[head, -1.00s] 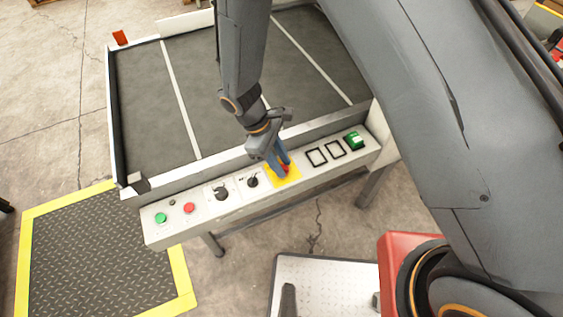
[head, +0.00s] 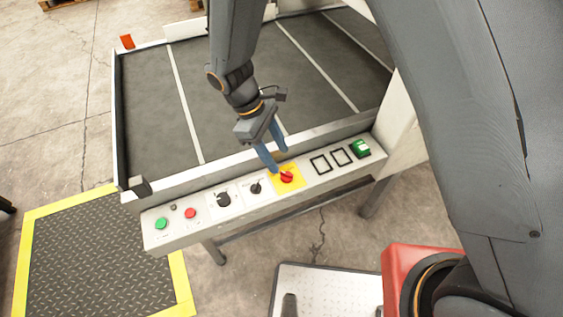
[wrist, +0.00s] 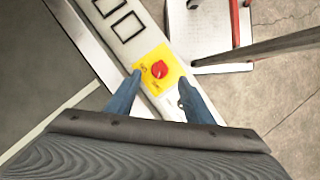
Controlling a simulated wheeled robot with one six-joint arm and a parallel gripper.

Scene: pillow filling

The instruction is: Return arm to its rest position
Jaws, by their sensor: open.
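My gripper (head: 277,161) hangs from my arm just above the control panel (head: 238,213) on the table's front edge. Its two blue-grey fingers are apart and hold nothing. In the wrist view my gripper (wrist: 157,88) has its fingers on either side of a red rotary switch (wrist: 159,69) on a yellow plate, with the switch ahead of the tips.
The panel also bears a green button (head: 161,223), a red button (head: 190,213), black knobs (head: 224,199) and a green rocker (head: 360,148). Behind it is a dark conveyor-like table (head: 150,110). A yellow-edged floor mat (head: 85,260) lies at left.

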